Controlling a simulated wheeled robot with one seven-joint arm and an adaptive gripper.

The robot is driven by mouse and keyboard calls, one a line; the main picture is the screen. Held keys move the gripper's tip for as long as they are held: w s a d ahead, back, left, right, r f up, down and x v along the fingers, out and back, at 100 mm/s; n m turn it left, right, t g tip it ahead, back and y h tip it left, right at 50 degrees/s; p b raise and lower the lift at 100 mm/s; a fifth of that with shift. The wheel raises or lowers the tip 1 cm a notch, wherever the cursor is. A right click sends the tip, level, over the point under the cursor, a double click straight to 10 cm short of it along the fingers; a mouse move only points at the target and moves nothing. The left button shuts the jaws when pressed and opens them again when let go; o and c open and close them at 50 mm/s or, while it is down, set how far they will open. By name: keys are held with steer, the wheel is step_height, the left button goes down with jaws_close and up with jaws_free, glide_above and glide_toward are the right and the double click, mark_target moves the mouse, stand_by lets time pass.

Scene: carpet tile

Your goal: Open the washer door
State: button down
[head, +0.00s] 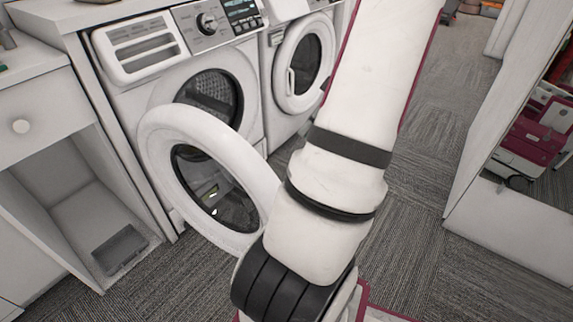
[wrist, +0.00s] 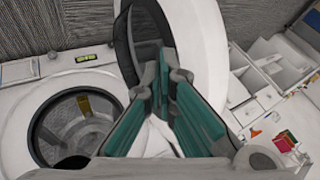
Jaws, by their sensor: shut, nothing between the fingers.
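The washer (head: 115,92) stands at the left in the head view. Its round white door (head: 160,120) with dark glass is swung wide open, out from the front, and part of the drum opening (head: 210,95) shows behind it. In the wrist view the white rim of a door (wrist: 205,45) with dark glass is just beyond my fingers. My gripper (wrist: 163,62) is shut and empty, its teal-padded fingers converging in front of that door. Whether they touch it I cannot tell. In the head view my arm hides the gripper.
A second front loader (head: 302,60) with its door shut stands right of the washer. A white cabinet (head: 45,90) with a drawer and open compartment is at the left. A white panel (head: 510,220) stands at the right. Carpet (head: 420,185) is clear between it and the machines.

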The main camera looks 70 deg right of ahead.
steer(key=w+a+f+b, duration=0.5)
steer(key=a+f, duration=0.2)
steer(key=a, duration=0.1)
steer(key=shift+w+n, duration=0.25)
steer(key=shift+n, duration=0.15)
stand_by(0.3)
